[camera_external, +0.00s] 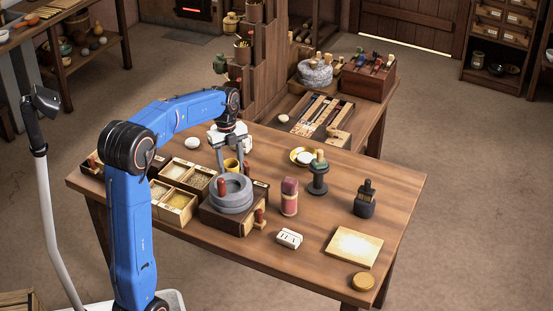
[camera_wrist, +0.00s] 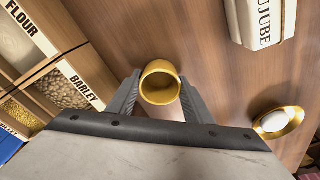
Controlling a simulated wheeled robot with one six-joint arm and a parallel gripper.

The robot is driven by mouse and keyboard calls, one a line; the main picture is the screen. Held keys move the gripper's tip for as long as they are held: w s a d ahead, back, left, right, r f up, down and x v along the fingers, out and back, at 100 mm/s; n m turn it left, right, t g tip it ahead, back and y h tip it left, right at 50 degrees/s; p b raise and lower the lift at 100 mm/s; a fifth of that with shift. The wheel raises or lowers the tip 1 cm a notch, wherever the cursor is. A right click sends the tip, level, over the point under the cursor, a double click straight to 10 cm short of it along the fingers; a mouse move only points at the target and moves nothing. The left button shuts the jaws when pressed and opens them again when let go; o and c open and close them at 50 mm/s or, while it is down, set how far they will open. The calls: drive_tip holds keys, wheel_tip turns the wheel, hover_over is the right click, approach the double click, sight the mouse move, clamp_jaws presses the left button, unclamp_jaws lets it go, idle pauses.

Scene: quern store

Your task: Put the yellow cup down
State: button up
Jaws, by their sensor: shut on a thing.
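The yellow cup (camera_external: 231,165) is held between the fingers of my gripper (camera_external: 232,158) over the wooden table, behind the grey stone quern (camera_external: 231,194). In the wrist view the cup (camera_wrist: 160,70) sits between the two grey fingertips of my gripper (camera_wrist: 159,88), its round mouth facing the camera. The cup's inside looks empty. The quern partly hides its lower part in the outside view, and I cannot tell whether its base touches the table.
A compartment box (camera_external: 176,205) labelled flour and barley lies left of the cup. A yellow saucer (camera_wrist: 292,113) bearing a white lump and a white box labelled jujube (camera_wrist: 264,20) are nearby. The right of the table (camera_external: 390,190) has bare wood beyond a dark bottle (camera_external: 366,203).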

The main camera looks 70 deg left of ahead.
drive_tip(key=shift+f, duration=0.15)
drive_tip(key=o, duration=1.1)
drive_tip(key=r, duration=0.4)
drive_tip(key=a+r, duration=0.1)
drive_tip(key=r, duration=0.7)
drive_tip(key=shift+s+a+r, duration=0.15)
drive_tip(key=shift+a, duration=0.05)
